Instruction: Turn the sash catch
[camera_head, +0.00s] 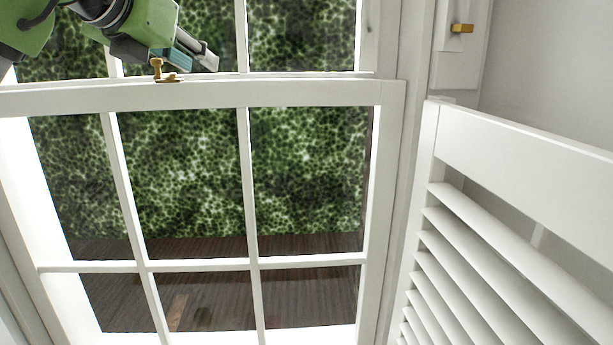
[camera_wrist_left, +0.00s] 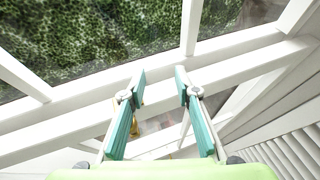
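The brass sash catch (camera_head: 158,71) sits on the top of the white meeting rail (camera_head: 300,93) of the window, with a knob standing up from a flat base. My left gripper (camera_head: 205,62) reaches in from the top left and is just behind and to the right of the catch in the head view. In the left wrist view my left gripper (camera_wrist_left: 160,76) has its two teal fingers well apart with nothing held between them. A sliver of the brass catch (camera_wrist_left: 138,104) shows beside the left finger, which partly hides it. My right gripper is not in view.
White window bars (camera_head: 246,180) divide the panes, with green foliage outside. A white louvred shutter (camera_head: 500,145) stands open at the right. A small brass fitting (camera_head: 462,28) is on the frame at the upper right. The space before the lower panes is clear.

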